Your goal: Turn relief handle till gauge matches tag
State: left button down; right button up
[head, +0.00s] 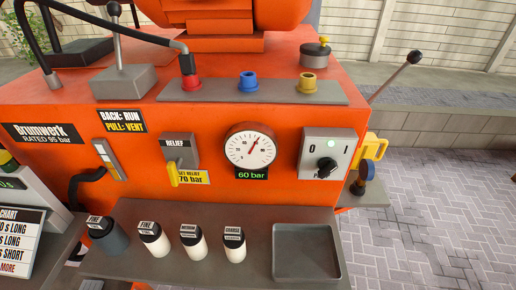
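The relief valve is a grey block (180,152) labelled RELIEF on the front of the orange machine. Its yellow handle (173,173) points down and overlaps the left end of the yellow tag (192,178). The tag's readable part says "70 bar"; its left end is partly covered. The round white gauge (250,150) is right of the valve, with its red needle pointing up and slightly right. The green readout (252,174) under it says "60 bar". Neither of my grippers shows in the head view, and nothing touches the handle.
A grey switch box (325,152) with a black knob is right of the gauge. Below, a grey shelf (190,268) carries several labelled bottles and an empty tray (306,252). Red, blue and yellow ports (248,82) line the top; a black hose meets the red one. Space before the handle looks clear.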

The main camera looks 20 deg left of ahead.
aim_at(173, 168)
jog(key=u, duration=1.4)
jog(key=l+u, duration=0.1)
jog(key=l, duration=0.15)
jog(key=k+l+u, duration=0.1)
jog(key=k+l, duration=0.05)
jog(key=l, duration=0.1)
